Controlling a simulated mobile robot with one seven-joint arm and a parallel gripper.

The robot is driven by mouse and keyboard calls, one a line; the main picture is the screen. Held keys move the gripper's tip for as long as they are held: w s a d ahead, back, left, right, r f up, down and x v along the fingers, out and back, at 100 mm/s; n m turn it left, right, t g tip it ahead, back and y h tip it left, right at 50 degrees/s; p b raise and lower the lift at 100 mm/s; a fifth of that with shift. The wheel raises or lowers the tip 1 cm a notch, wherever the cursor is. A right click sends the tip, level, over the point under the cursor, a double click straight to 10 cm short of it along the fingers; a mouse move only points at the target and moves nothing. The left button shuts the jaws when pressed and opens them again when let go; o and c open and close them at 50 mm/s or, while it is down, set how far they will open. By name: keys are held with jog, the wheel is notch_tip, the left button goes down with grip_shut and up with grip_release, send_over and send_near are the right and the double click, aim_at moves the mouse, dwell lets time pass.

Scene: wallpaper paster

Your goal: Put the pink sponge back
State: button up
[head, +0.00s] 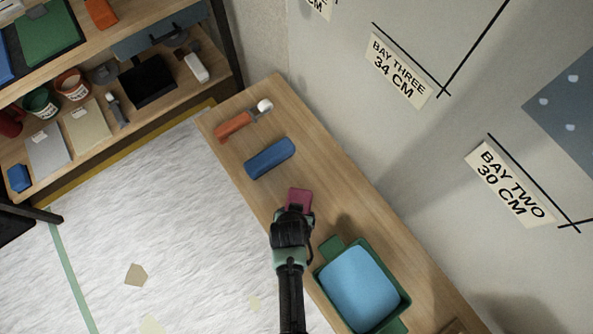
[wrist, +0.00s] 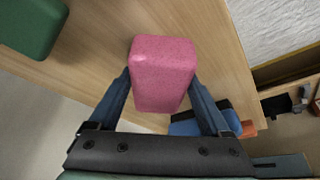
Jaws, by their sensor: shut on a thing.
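The pink sponge (wrist: 162,75) is a rounded block between the two fingers of my gripper (wrist: 160,92) in the wrist view. My gripper is shut on it. In the head view the pink sponge (head: 299,198) shows just beyond my gripper (head: 294,212), over the wooden bench (head: 320,180). I cannot tell from these views whether the sponge touches the bench or is held above it.
A green tray (head: 329,253) holding blue liquid stands on the bench nearer me. A blue block (head: 270,158) and an orange-handled tool (head: 233,126) lie farther along. A shelf (head: 130,117) with tins and tools stands at upper left. A wall rises along the bench's right side.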

jog(key=shift+f, duration=0.25)
jog(key=o, duration=1.2)
jog(key=shift+r, duration=0.1)
